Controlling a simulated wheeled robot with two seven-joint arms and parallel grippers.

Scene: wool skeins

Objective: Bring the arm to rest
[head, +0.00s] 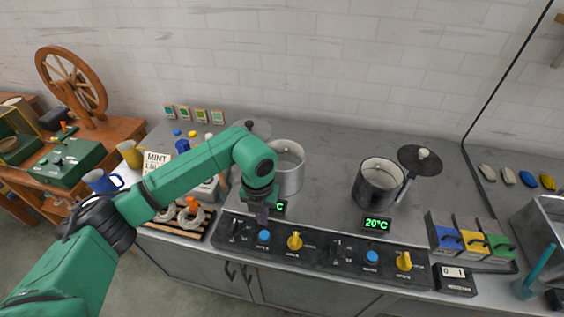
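My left arm (195,172) is green with black joints and reaches in from the lower left across the counter. It bends down at the wrist. My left gripper (262,213) points down over the back edge of the dark control panel, in front of the left pot (291,175). It is small and dark there, and I cannot make out whether its fingers are apart or whether it touches a knob. Nothing is clearly seen hanging from it. My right arm and gripper are not in view.
A dark pot (378,186) stands at the right behind a 20°C display (377,224). The control panel (318,249) has several knobs. White skeins (185,219) lie on a wooden rack under my arm. Blue, yellow and green bins (468,242) stand right. Grey counter between the pots is clear.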

